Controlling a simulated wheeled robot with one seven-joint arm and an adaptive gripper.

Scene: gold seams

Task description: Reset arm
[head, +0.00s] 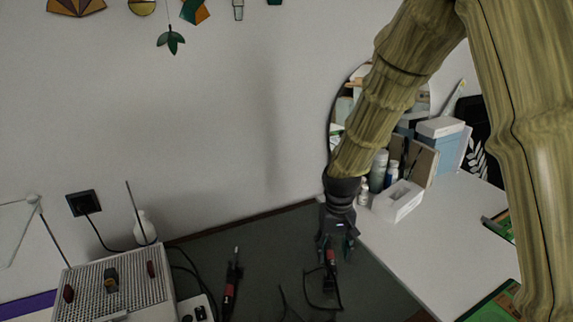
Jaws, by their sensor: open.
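My gripper (336,256) hangs at the end of my arm, pointing down over the dark work mat (215,247). Its fingers are apart. A black and red tool (331,277) with a thin dark cable shows just below the fingers, in line with them. From this one view I cannot tell how far the gripper is above it, but nothing looks clamped.
Another black and red tool (230,290) lies on the mat. A perforated metal box (138,285) stands at lower left. Right of the gripper are a white box (398,203), bottles (378,172) and a round mirror. Bare white tabletop (440,235) lies at right.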

